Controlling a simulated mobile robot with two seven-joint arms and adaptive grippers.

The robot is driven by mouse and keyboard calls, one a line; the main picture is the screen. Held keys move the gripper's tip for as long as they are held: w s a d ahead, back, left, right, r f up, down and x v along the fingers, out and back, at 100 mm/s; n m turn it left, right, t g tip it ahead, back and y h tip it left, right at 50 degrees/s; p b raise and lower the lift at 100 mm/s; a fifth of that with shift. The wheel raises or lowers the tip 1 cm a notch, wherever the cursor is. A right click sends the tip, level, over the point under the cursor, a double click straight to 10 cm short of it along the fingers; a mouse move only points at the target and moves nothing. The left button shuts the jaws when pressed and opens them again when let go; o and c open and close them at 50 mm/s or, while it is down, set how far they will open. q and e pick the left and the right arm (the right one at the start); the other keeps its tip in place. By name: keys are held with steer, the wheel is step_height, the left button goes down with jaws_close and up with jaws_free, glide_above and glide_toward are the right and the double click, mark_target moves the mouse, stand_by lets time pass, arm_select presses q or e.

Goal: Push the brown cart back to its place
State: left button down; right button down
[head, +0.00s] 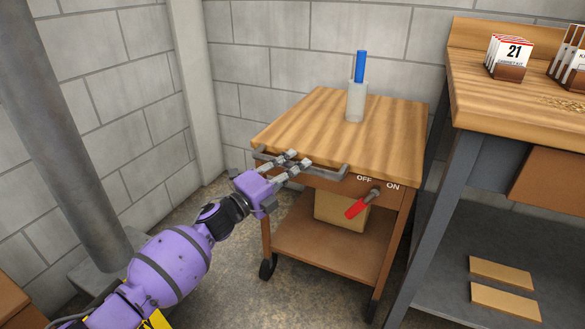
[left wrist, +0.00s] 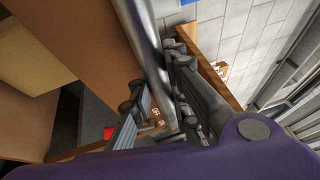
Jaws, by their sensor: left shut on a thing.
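The brown cart (head: 350,132) has a wooden top, a lower shelf and dark wheels. It stands near the grey block wall, beside the workbench. A grey bar handle (head: 325,173) runs along its front edge; the handle also shows in the left wrist view (left wrist: 148,45). My left gripper (head: 292,162) is shut on this handle, with its fingers on either side of the bar in the left wrist view (left wrist: 158,105). My right gripper is not in view.
A grey holder (head: 356,101) with a blue item stands on the cart top. A red-handled OFF/ON switch (head: 358,207) is on the cart front. A box (head: 341,209) sits on the shelf. The workbench (head: 500,97) stands right; a grey pole (head: 72,130) stands left.

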arm_select(q)
steer(key=shift+w+a+r, duration=0.15)
steer(key=shift+w+r, duration=0.05)
steer(key=shift+r, duration=0.05)
steer(key=c, duration=1.8)
jaws_free()
steer(key=shift+w+f, duration=0.1)
steer(key=shift+c, duration=0.2)
steer(key=shift+o, duration=1)
steer(key=shift+d+f, duration=0.1)
steer(key=shift+d, duration=0.1)
steer(key=shift+a+f, duration=0.1)
steer(key=v, duration=1.2)
